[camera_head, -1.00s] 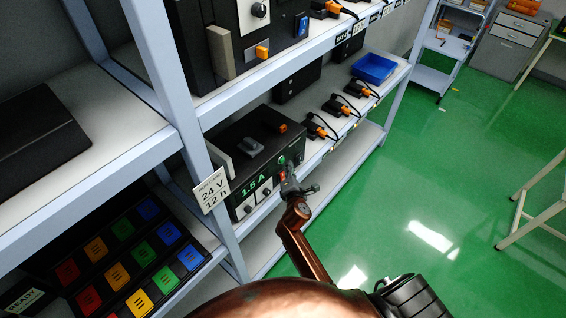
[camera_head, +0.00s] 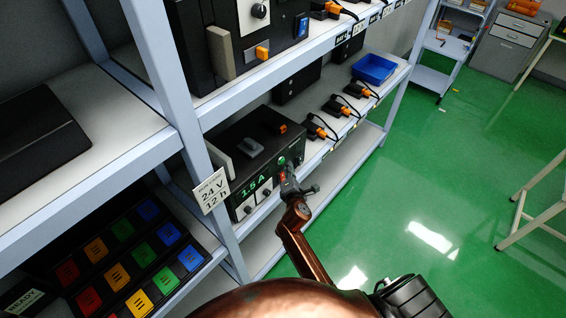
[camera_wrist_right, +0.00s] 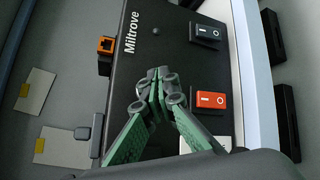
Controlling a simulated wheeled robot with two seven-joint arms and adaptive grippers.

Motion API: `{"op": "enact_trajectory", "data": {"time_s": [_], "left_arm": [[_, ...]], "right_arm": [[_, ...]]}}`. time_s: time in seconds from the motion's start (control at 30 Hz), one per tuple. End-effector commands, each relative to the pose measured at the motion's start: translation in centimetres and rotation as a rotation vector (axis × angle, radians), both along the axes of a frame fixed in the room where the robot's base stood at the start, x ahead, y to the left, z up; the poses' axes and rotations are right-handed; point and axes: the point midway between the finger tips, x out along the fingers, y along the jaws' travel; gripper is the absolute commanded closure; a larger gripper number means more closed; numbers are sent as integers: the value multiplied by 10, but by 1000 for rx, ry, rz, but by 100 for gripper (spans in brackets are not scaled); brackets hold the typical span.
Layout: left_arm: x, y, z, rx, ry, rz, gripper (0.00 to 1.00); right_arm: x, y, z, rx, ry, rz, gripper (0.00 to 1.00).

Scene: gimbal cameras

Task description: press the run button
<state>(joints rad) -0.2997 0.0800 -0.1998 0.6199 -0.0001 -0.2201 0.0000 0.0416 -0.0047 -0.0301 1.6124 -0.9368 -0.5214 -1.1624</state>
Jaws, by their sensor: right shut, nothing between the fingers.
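The black charger unit (camera_head: 262,142) stands on the middle shelf with a green "1.5 A" display (camera_head: 255,186). A small green round spot (camera_head: 282,160) shows on its front panel; I cannot read a run label there. My right gripper (camera_head: 287,178) is shut and empty, with its tips close to this panel. In the right wrist view the gripper (camera_wrist_right: 158,92) points at a black panel marked "Miltrove" (camera_wrist_right: 131,34). A red rocker switch (camera_wrist_right: 210,100) and a black rocker switch (camera_wrist_right: 205,33) are right of the tips. The fingers hide part of the panel; contact is unclear. My left gripper is out of view.
A shelf upright with a "24 V 12 h" card (camera_head: 212,190) stands left of the unit. Orange plugs with black cables (camera_head: 318,129) and a blue bin (camera_head: 374,68) are farther along the shelf. Coloured blocks (camera_head: 140,255) lie below left.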

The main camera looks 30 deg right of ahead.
Motion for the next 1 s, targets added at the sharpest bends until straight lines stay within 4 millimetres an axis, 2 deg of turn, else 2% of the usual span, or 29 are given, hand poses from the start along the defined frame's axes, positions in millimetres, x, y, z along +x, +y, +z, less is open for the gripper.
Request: {"op": "enact_trajectory", "data": {"time_s": [1.0], "left_arm": [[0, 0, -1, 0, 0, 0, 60]], "right_arm": [[8, 3, 0, 0, 0, 0, 100]]}}
